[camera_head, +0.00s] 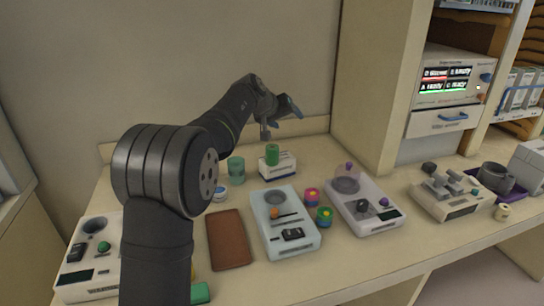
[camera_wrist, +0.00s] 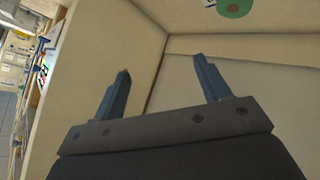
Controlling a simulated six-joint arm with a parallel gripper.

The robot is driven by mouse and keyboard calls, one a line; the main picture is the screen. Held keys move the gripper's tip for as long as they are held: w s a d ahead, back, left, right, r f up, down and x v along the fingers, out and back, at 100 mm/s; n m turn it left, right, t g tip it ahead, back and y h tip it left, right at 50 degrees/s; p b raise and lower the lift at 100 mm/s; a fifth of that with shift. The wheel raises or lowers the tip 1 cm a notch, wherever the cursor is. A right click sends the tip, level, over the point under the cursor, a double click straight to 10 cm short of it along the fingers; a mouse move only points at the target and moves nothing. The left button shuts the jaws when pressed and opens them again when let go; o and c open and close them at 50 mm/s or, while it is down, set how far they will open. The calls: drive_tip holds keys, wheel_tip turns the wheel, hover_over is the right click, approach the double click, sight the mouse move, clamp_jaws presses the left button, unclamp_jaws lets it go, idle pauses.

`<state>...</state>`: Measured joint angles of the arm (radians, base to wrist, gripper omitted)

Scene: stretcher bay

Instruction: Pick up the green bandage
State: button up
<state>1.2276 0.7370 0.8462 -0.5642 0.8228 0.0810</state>
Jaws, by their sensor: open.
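A green roll, which looks like the green bandage (camera_head: 272,154), stands upright on a small white box (camera_head: 279,166) near the back wall. In the wrist view a round green end with a dark centre, apparently the same roll (camera_wrist: 235,7), shows at the top edge, cut off by the frame. My gripper (camera_head: 282,119) is above the box, higher than the roll and apart from it. In the wrist view its two blue fingers (camera_wrist: 162,65) are spread with nothing between them.
A teal cup (camera_head: 236,172) stands just left of the box. A white device (camera_head: 285,238), a brown pad (camera_head: 228,240) and colourful rolls (camera_head: 312,196) lie in front. Another device (camera_head: 380,214) is at right, by a cabinet side panel (camera_head: 380,80). My arm hides part of the left counter.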

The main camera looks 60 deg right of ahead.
sight(272, 153)
drive_tip(key=w+a+f+m+t+y, duration=0.2)
drive_tip(key=w+a+m+y, duration=0.1)
drive_tip(key=w+a+m, duration=0.25)
drive_tip(key=x, duration=0.5)
drive_tip(key=w+x, duration=0.1)
drive_tip(key=x, duration=1.1)
drive_tip(key=shift+w+a+f, duration=0.15)
drive_tip(key=shift+f, duration=0.25)
drive_tip(key=c, duration=1.2)
drive_tip(key=shift+o, duration=0.2)
drive_tip(key=shift+r, duration=0.1)
